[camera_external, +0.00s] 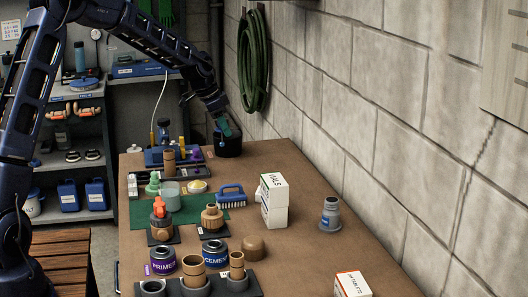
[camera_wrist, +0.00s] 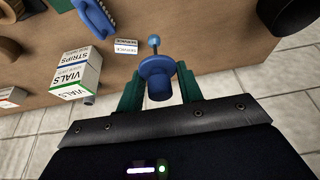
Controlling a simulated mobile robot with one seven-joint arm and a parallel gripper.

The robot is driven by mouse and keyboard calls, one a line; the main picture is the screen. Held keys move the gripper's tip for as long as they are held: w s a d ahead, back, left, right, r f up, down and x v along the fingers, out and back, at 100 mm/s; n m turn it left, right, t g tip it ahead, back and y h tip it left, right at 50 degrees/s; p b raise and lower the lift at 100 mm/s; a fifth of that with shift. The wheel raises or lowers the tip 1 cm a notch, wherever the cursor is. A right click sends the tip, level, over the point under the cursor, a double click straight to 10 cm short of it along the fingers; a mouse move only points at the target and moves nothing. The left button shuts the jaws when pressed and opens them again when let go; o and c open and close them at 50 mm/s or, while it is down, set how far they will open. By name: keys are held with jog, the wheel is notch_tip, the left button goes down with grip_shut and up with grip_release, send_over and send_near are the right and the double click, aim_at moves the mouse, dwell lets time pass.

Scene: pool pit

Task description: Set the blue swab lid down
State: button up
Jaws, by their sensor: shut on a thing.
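In the wrist view the blue swab lid (camera_wrist: 157,80) is between the green fingers of my gripper (camera_wrist: 158,90). It has a wide flange and a thin stem with a small blue ball at its end, pointing to the top of the picture. My gripper is shut on it, with a finger on each side. In the external view my gripper (camera_external: 226,127) is at the far end of the table, near the wall. The lid is too small to make out clearly there.
The brown table (camera_external: 300,250) has white vial boxes (camera_external: 273,203), a blue-handled brush (camera_external: 231,195) and a grey-blue container (camera_external: 330,214). A small white label (camera_wrist: 126,47) lies near the lid in the wrist view. The block wall (camera_external: 370,130) runs along the right.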

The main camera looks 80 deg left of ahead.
notch_tip(320, 180, down, 14)
jog(key=shift+f, duration=0.25)
dwell(0.3)
jog(key=shift+f, duration=0.15)
jog(key=o, duration=1)
jog(key=shift+c, duration=0.2)
jog(key=v, duration=1.2)
